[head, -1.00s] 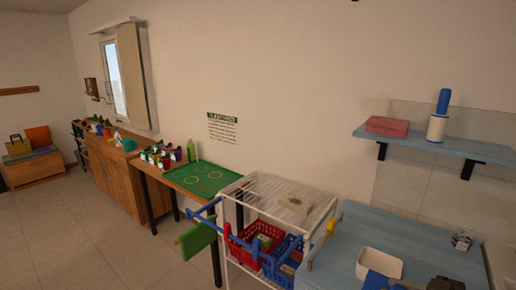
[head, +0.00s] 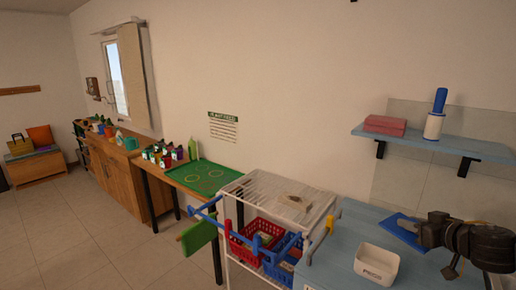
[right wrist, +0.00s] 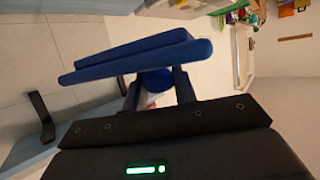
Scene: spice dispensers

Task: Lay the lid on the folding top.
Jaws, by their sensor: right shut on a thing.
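A blue flat lid (head: 402,228) is held over the blue counter, behind and right of the white tub. My right gripper (head: 424,233) is shut on it. In the right wrist view the lid (right wrist: 140,57) shows nearly edge-on, and a round blue knob (right wrist: 155,80) sits between the fingers (right wrist: 158,92). The white wire top (head: 280,196) of the rack, which looks like the folding top, is level, left of the counter. A small light brown thing (head: 295,202) lies on it. My left gripper is not in view.
The open white tub (head: 377,264) with dark lettering stands on the blue counter (head: 345,224). A red basket (head: 255,238) and a blue basket (head: 282,258) sit under the wire top. A blue shelf (head: 440,142) with a red folded cloth (head: 386,124) and a roller (head: 435,116) hangs above.

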